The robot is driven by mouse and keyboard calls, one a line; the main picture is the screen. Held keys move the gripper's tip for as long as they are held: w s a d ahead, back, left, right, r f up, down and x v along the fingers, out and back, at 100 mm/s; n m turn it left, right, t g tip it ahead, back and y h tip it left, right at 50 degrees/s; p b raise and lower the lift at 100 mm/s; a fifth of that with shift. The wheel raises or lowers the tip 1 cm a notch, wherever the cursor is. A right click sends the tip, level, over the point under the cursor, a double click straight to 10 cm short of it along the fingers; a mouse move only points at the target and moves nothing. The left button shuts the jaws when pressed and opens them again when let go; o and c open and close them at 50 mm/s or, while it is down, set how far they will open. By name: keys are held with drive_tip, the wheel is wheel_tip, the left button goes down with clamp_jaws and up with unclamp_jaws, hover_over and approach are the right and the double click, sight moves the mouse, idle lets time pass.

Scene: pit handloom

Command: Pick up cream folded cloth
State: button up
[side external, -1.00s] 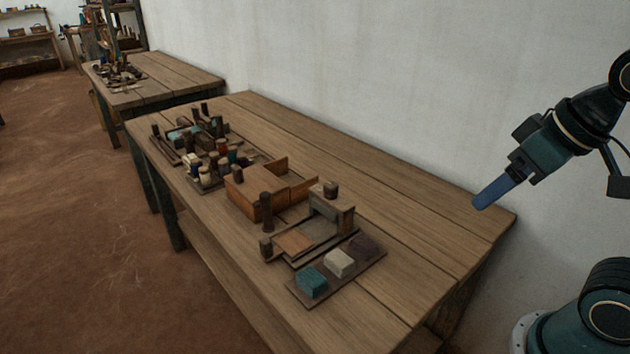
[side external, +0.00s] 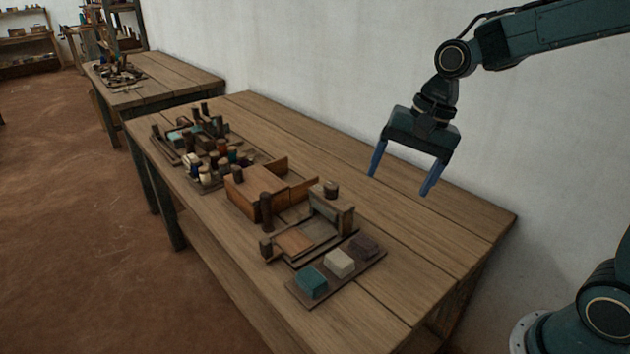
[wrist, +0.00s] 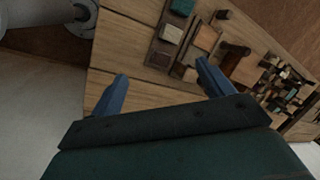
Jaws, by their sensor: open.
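The cream folded cloth (side external: 339,263) is a small pale block. It lies on a dark flat board (side external: 313,294) near the front end of the table, between a teal folded cloth (side external: 311,283) and a dark brown one (side external: 364,246). In the wrist view the cream cloth (wrist: 172,33) shows above and between my fingers. My gripper (side external: 401,184) has two blue fingers spread wide with nothing between them. It hangs above the table, up and to the right of the cloth in the side view, well apart from it.
A small wooden frame (side external: 331,208) stands just behind the board. An orange-brown wooden box (side external: 247,196) and several spools (side external: 213,165) stand farther left. The table's right part (side external: 440,235) is bare. A white wall (side external: 300,60) runs along the back.

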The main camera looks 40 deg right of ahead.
drive_tip(key=w+f+m+g+y, duration=0.2)
drive_tip(key=w+f+m, duration=0.5)
drive_tip(key=f, duration=0.3)
drive_tip(key=shift+w+d+f, duration=0.15)
drive_tip(key=shift+w+f, duration=0.2)
drive_tip(key=shift+w, duration=0.3)
hover_over(339, 261)
drive_tip(key=d, duration=0.3)
drive_tip(key=shift+a+f, duration=0.15)
drive_tip(key=shift+f, duration=3.8)
drive_tip(key=shift+x, duration=2.6)
drive_tip(key=shift+a, duration=0.1)
drive_tip(key=c, duration=1.1)
